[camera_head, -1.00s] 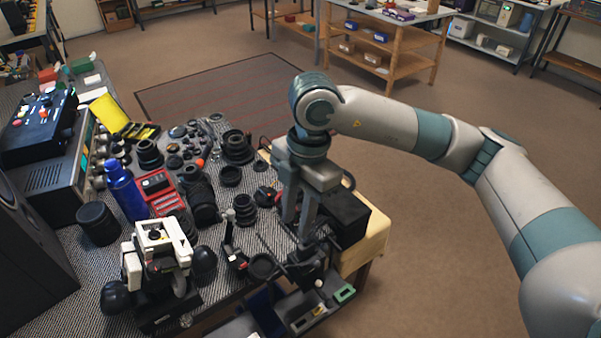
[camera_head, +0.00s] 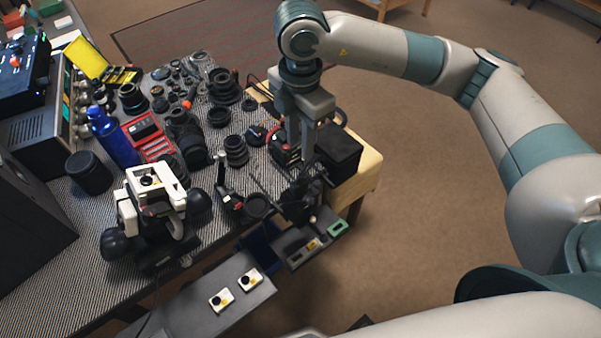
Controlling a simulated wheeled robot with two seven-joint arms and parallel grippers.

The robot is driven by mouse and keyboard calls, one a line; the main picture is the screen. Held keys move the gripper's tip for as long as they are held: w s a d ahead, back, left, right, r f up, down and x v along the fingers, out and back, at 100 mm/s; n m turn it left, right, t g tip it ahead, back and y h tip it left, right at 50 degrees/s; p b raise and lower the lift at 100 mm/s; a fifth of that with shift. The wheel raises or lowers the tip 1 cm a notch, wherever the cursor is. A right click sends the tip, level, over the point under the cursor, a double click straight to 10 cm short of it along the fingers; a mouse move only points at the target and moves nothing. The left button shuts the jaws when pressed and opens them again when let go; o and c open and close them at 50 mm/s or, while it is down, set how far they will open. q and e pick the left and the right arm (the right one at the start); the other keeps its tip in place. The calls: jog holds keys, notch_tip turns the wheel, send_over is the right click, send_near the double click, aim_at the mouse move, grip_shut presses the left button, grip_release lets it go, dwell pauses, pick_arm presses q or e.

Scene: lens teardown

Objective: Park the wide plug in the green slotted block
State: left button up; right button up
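A small green block (camera_head: 338,228) lies at the right end of a grey tray (camera_head: 296,262) at the table's front edge. Its slot is too small to make out. I cannot pick out the wide plug for sure among the dark parts. My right gripper (camera_head: 299,150) points down over the table's right part, beside a black box. Its two fingers look apart, with nothing clear between them; the tips are hard to see against the dark parts. My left gripper is not in view.
A black box (camera_head: 338,150) stands right of my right gripper. A white and black device (camera_head: 152,205) stands front left, near a blue bottle (camera_head: 113,138). Dark lens parts crowd the table. A grey surface with two white pieces (camera_head: 249,279) lies at the bottom.

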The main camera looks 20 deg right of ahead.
aim_at(301, 181)
notch_tip(301, 181, down, 15)
jog(key=p, duration=0.4)
dwell(0.4)
grip_shut()
jog(key=c, duration=0.6)
grip_release()
grip_shut()
jog(key=shift+r+p, duration=0.6)
jog(key=shift+r, duration=0.35)
jog(key=shift+r+p, duration=1.15)
jog(key=shift+r, duration=0.9)
